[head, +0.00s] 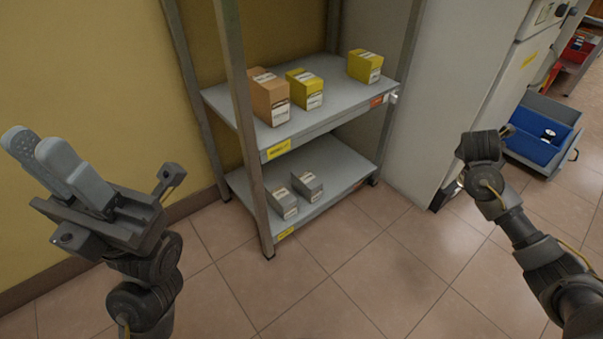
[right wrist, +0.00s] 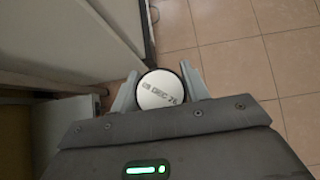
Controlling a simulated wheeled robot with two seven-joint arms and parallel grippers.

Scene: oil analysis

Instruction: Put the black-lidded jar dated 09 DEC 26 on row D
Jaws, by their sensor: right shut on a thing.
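The first characters are blurred. My right gripper (right wrist: 160,96) is shut on it, one finger on each side. In the head view my right gripper hangs at the right, between the shelf rack and me, and the jar is mostly hidden there. My left gripper (head: 37,143) is at the far left, fingers pointing up and left, empty. The gap between its fingers is unclear. No row D label is legible.
A metal rack has an upper shelf (head: 325,88) with orange and yellow boxes and a lower shelf (head: 335,158) with two grey boxes (head: 296,195). A tall pale cabinet (head: 447,95) stands beside it. A blue-lined drawer (head: 540,135) is at right. The floor in front is clear.

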